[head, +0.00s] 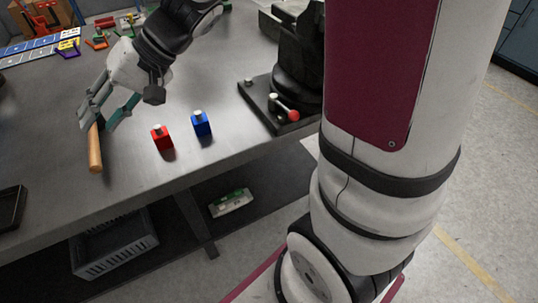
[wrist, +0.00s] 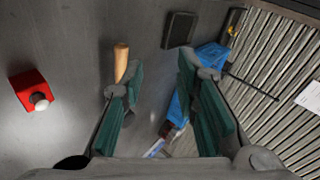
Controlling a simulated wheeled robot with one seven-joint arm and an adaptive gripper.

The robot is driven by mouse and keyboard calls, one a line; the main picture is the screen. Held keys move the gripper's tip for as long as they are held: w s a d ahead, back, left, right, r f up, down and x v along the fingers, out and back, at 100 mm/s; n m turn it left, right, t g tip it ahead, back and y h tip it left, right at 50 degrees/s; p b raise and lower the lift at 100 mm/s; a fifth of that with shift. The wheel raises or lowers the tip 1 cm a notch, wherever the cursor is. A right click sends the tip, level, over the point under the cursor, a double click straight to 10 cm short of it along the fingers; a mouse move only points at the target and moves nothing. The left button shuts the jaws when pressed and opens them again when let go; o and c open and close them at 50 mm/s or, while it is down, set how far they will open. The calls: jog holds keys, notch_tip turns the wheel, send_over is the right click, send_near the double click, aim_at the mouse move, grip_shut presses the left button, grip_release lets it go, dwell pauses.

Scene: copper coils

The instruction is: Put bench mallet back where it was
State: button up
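The bench mallet's wooden handle (head: 94,148) lies on the grey workbench, below the fingers of my gripper (head: 98,122) in the head view. The rest of the mallet is hidden behind the fingers. In the wrist view the handle (wrist: 121,62) shows just beyond the left finger, and its lower part is covered by that finger. My gripper (wrist: 158,85) has its two green-padded fingers wide apart, with nothing visibly clamped between them. I cannot tell whether the left finger touches the handle.
A red block (head: 162,137) and a blue block (head: 201,124) with knobs stand right of the mallet. A black vise (head: 290,85) stands farther right. A dark tray (head: 12,207) lies at the left edge. The wrist view shows a roller conveyor (wrist: 275,60). Bench between blocks and front edge is clear.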

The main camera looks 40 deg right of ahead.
jog(key=s+d+r+n+g+h, duration=0.1)
jog(key=s+d+h, duration=0.1)
jog(key=s, duration=0.6)
jog(key=s+d+r+n+g+h, duration=0.1)
jog(key=s+g+h, duration=0.1)
jog(key=s, duration=0.7)
jog(key=s+d+h, duration=0.5)
jog(key=s+d, duration=0.5)
jog(key=shift+s+d+f+m+t+h, duration=0.3)
jog(key=shift+f+m+t+h, duration=0.1)
jog(key=shift+f, duration=0.05)
notch_tip(320, 180, up, 15)
jog(key=t+p, duration=0.2)
jog(key=p, duration=1.1)
jog(key=shift+f+t, duration=0.2)
jog(key=shift+t, duration=0.1)
